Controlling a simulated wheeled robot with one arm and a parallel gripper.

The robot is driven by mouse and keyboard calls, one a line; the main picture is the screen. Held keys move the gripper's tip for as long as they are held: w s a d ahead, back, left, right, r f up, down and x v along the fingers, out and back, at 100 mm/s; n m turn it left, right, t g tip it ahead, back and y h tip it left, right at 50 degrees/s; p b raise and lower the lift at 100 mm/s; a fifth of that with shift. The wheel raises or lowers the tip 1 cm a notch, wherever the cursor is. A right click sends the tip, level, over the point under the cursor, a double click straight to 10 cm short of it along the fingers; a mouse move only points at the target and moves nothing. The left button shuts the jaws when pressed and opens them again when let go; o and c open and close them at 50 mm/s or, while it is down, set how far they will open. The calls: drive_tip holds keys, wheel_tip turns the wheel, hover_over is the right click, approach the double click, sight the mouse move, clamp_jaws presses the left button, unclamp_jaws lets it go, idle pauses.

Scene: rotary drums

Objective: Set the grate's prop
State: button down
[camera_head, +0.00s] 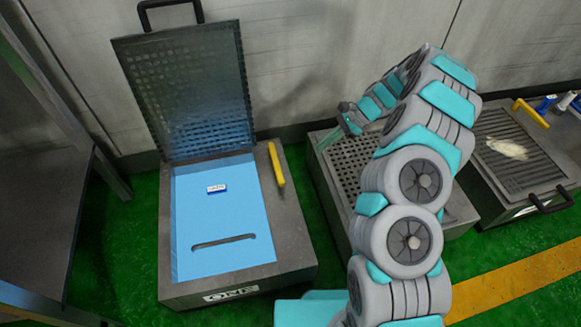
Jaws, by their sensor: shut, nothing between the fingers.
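The left box (293,238), marked "ONE", has its grate (190,90) raised at the back, its black handle (170,8) uppermost near the wall. A yellow prop (276,165) lies along the box's right rim, beside the blue opening; I cannot tell whether it touches the grate. My gripper (328,138) is small and partly hidden by my own arm, over the far left part of the middle box. It is shut and empty, to the right of the yellow prop and apart from it.
The middle box's perforated top (348,160) lies under my arm. A right box (520,150) has a closed grate and another yellow bar (530,112). A dark frame stands far left.

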sight(276, 166)
drive_tip(key=shift+w+d+f, duration=0.1)
drive_tip(key=shift+d+f, duration=0.15)
drive_tip(key=shift+f, duration=0.2)
drive_tip(key=shift+a, duration=0.1)
drive_tip(key=x, duration=0.4)
drive_tip(key=a+r+x, duration=0.1)
drive_tip(key=x, duration=0.3)
drive_tip(key=r+x, duration=0.1)
drive_tip(key=x, duration=0.3)
drive_tip(key=shift+s+a+f+b, duration=0.3)
drive_tip(key=shift+a+f, duration=0.05)
drive_tip(key=shift+a, duration=0.3)
drive_tip(key=shift+a, duration=0.15)
